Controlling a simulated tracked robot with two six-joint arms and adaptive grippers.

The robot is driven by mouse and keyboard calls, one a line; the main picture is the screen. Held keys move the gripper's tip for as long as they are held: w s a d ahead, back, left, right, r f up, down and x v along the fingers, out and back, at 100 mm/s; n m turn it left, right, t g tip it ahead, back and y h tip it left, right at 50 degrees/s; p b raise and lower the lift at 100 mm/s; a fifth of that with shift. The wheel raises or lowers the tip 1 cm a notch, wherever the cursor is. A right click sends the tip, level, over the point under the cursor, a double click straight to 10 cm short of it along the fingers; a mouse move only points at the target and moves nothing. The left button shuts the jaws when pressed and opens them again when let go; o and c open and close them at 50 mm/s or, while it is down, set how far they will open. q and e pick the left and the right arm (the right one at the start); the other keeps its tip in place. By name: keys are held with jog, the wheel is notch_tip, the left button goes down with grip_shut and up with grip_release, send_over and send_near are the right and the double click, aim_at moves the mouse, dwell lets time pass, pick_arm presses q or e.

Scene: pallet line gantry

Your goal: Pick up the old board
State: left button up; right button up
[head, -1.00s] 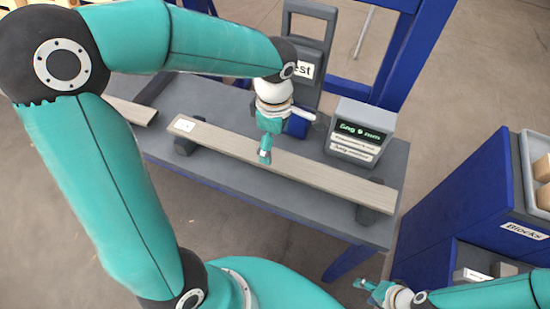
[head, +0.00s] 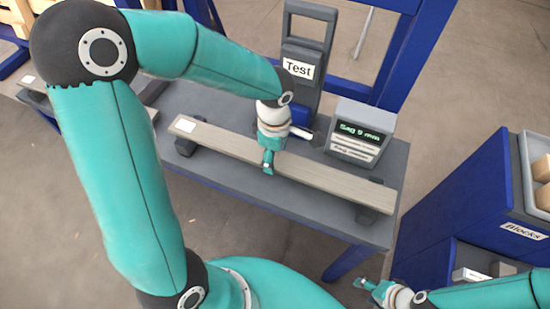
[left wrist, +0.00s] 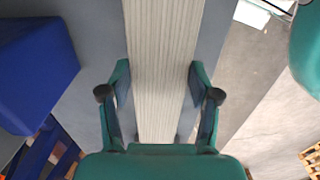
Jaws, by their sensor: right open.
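A long grey-brown wooden board (head: 225,142) lies across two dark supports on the grey table, with a white label at its left end. My left gripper (head: 268,165) is at the board, near its middle. In the left wrist view the ribbed board (left wrist: 163,40) runs between the spread fingers of my left gripper (left wrist: 160,85). The fingertips are close to the board's two edges; I cannot tell whether they touch. My right gripper (head: 366,287) is open and empty at the lower right, away from the board.
A display box (head: 362,133) reading "Sag 9 mm" and a grey stand (head: 308,55) marked "Test" are behind the board. Another labelled board (head: 33,90) lies at the far left. A blue cabinet (head: 460,210) with a "Blocks" bin stands at right.

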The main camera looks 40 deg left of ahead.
pick_arm(q)
jog(key=c, duration=0.5)
jog(key=shift+c, duration=0.3)
jog(key=shift+r, duration=0.15)
